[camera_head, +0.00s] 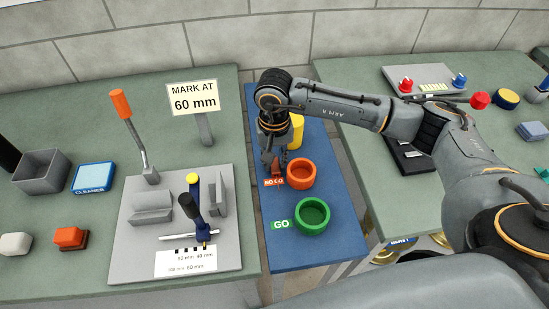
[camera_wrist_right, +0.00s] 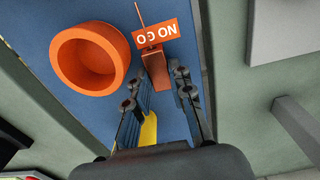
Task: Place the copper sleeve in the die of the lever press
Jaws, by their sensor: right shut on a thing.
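My right gripper (camera_head: 272,157) reaches down over the blue board, behind the orange ring. It is shut on an orange-brown piece (camera_wrist_right: 152,70) that looks like the copper sleeve; its form is partly hidden by the fingers. In the right wrist view the gripper (camera_wrist_right: 160,90) holds this piece beside the NO GO label (camera_wrist_right: 157,38). A lever with an orange knob (camera_head: 121,105) stands on a grey plate (camera_head: 130,258) to the left; I cannot tell whether this is the lever press. No die is clearly seen. My left gripper is not in view.
The orange ring (camera_head: 301,174) and green ring (camera_head: 313,215) stand on the blue board (camera_head: 262,110). A yellow object (camera_head: 297,130) is behind my gripper. A "MARK AT 60 mm" sign (camera_head: 194,102) stands left. Grey blocks (camera_head: 152,207) and upright tools (camera_head: 190,207) crowd the plate.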

